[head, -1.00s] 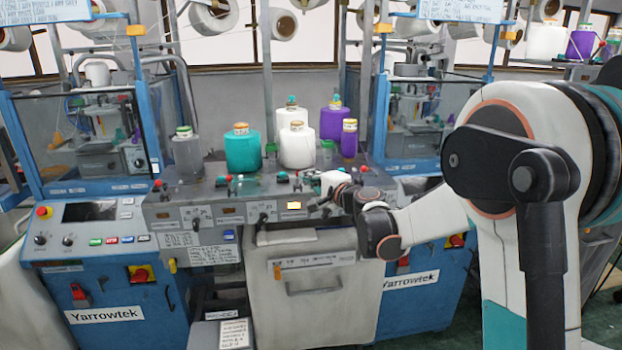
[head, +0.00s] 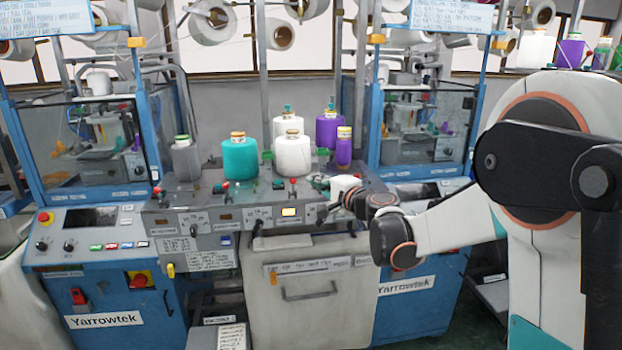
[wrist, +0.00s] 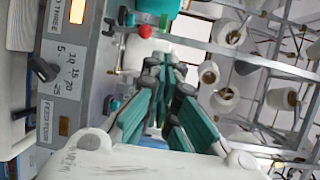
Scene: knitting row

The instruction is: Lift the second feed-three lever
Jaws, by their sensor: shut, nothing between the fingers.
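A grey feed panel (head: 225,222) spans the middle of the knitting row, with dark levers (head: 257,228) on its front and small red and teal knobs on top. One display (head: 289,211) is lit orange; the wrist view shows it beside the word "THREE" (wrist: 77,12). In that view a dark lever (wrist: 43,69) sits beside a numbered scale, and a red knob (wrist: 145,31) lies beyond it. I cannot tell which is the second feed-three lever. My gripper (head: 338,190) is over the panel's right end. Its teal fingers (wrist: 160,95) are shut and empty, apart from the dark lever.
Teal (head: 240,158), white (head: 292,155) and purple (head: 343,150) yarn cones stand on the panel behind the knobs. Blue machines (head: 105,300) flank it. A pale cabinet (head: 310,305) stands below. Open floor (head: 440,342) shows at lower right.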

